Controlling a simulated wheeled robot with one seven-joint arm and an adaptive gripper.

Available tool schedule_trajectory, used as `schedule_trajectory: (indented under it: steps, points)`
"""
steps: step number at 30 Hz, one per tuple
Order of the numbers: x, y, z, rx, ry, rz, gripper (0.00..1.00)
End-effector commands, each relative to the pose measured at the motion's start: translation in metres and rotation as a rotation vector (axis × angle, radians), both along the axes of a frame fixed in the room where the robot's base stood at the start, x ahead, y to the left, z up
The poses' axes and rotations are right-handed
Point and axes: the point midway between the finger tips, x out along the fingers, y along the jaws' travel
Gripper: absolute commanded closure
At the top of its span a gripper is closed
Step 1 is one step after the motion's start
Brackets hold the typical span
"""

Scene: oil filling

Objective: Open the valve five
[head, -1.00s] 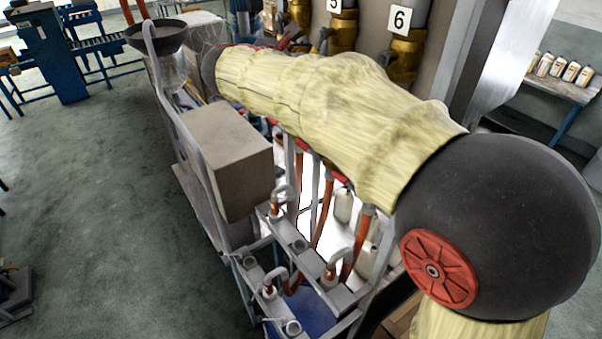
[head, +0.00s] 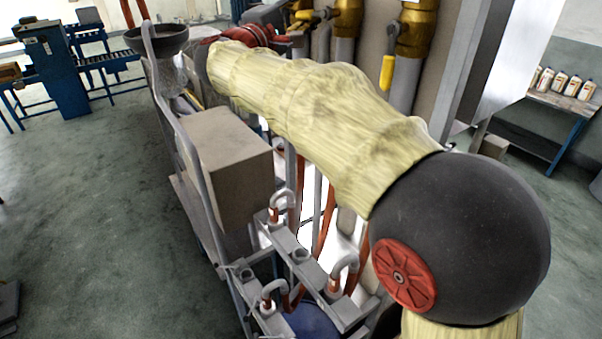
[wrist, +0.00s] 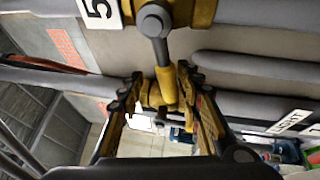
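Valve five is a brass-yellow valve (wrist: 192,12) at the top of the wrist view, on a grey pipe beside a white "5" sign (wrist: 97,12). Its yellow handle (wrist: 166,88) hangs down in that view from a round grey pivot. My gripper (wrist: 166,98) is open, with one finger on each side of the handle's free end. I cannot tell whether either finger touches it.
A neighbouring brass valve (head: 416,32) has a yellow handle (head: 387,73) hanging down. A grey box (head: 230,165) and a metal frame with bent pipes (head: 300,255) stand below my arm. A black funnel (head: 158,40) is at upper left.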

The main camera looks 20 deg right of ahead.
Motion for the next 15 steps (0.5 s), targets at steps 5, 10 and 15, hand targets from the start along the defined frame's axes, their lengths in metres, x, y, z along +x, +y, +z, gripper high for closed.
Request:
schedule_trajectory:
  steps: [5,10,15]
  points:
    - [-0.017,0.027,-0.005,0.003,-0.015,0.004,0.67]
    - [-0.034,0.052,-0.012,0.003,-0.013,0.004,0.67]
    - [-0.041,0.064,-0.027,0.031,0.013,0.009,0.67]
